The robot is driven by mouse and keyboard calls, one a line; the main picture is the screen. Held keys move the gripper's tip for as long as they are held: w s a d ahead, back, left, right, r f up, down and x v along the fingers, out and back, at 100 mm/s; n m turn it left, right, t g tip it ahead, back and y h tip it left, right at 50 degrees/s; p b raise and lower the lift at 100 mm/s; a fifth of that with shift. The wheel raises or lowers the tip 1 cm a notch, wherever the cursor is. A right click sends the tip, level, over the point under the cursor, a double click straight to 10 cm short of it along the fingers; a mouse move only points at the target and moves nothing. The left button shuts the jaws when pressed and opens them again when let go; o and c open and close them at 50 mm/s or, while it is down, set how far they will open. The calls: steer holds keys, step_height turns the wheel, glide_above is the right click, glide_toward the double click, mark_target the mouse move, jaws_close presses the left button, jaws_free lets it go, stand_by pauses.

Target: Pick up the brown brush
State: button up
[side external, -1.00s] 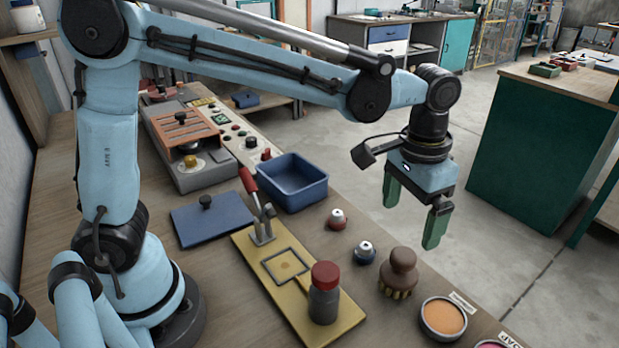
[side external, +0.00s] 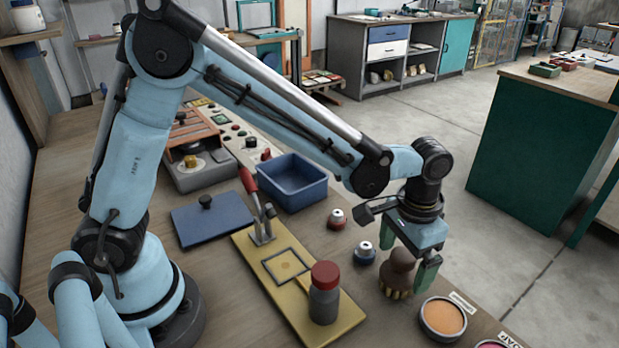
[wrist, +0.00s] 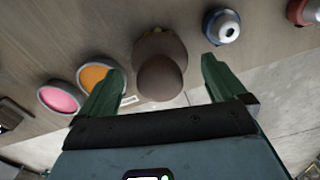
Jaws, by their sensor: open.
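The brown brush (side external: 399,272) stands upright on the wooden bench, bristles down, with its rounded knob handle on top. In the wrist view the brush (wrist: 160,70) lies between my two green fingers. My gripper (side external: 408,262) is open, low over the brush, with one finger on its right side in the side view; the other finger is partly hidden. In the wrist view my gripper (wrist: 160,88) has a gap on both sides of the knob. I cannot tell how far the fingertips reach down beside the knob.
A blue-and-white bottle (side external: 365,253) stands close left of the brush, and a red-and-white one (side external: 337,219) beyond it. An orange pot (side external: 442,318) sits close to the right. A yellow board (side external: 270,270) with a red-capped jar (side external: 324,292) is to the left.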

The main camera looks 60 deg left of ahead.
mark_target(400, 270)
steer(key=shift+s+f, duration=0.1)
steer(key=shift+f, duration=1.45)
steer(key=c, duration=1.2)
steer(key=shift+r, duration=0.15)
steer(key=shift+r, duration=0.6)
step_height(400, 270, up, 3)
steer(key=shift+f, duration=0.1)
steer(key=s+d+r, duration=0.2)
steer(key=s, duration=0.1)
steer(key=s+d+r, duration=0.2)
steer(key=s, duration=0.1)
steer(key=s+d+r, duration=0.2)
steer(key=s, duration=0.1)
steer(key=shift+s+d+r, duration=0.25)
steer(key=shift+d+r, duration=0.1)
steer(key=shift+d, duration=0.05)
